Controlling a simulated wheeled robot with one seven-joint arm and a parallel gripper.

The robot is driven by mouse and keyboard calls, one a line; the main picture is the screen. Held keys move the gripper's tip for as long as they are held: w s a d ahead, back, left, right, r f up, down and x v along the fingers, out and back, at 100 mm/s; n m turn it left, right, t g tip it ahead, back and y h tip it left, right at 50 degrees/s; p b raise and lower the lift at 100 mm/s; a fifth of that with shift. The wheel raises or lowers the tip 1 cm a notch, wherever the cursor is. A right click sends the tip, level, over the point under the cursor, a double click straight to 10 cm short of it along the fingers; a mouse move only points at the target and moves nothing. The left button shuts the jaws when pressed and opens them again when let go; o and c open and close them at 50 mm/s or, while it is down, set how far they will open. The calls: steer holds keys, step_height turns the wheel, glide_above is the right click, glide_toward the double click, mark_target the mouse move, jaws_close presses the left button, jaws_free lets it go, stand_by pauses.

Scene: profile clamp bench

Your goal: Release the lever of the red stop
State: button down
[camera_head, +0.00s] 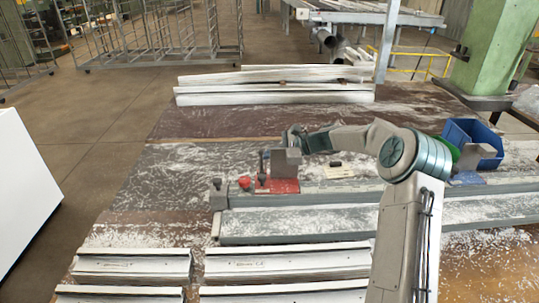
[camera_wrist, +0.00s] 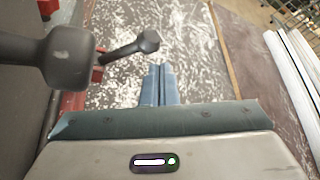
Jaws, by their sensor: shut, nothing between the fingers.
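The red stop (camera_head: 284,186) sits on the grey rail, with an upright grey block (camera_head: 287,163) on it. A thin dark lever (camera_head: 262,161) stands at its left side. In the wrist view, a dark lever with a rounded end (camera_wrist: 132,46) reaches out from a red part (camera_wrist: 97,74) at left. A larger dark knob (camera_wrist: 68,57) fills the near left. My gripper (camera_wrist: 161,68) is shut and empty, its fingertips right of and below the lever end in the picture, apparently apart from it. In the head view the fingers are hidden behind the block.
A red knob (camera_head: 244,182) is left of the stop on the rail (camera_head: 340,189). White profiles lie at the back (camera_head: 275,97) and front (camera_head: 285,262) of the bench. A blue bin (camera_head: 459,132) is at right.

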steer(key=shift+d, duration=0.1)
steer(key=b+v, duration=0.1)
steer(key=v, duration=1.2)
steer(key=shift+d+r, duration=0.2)
steer(key=shift+d, duration=0.1)
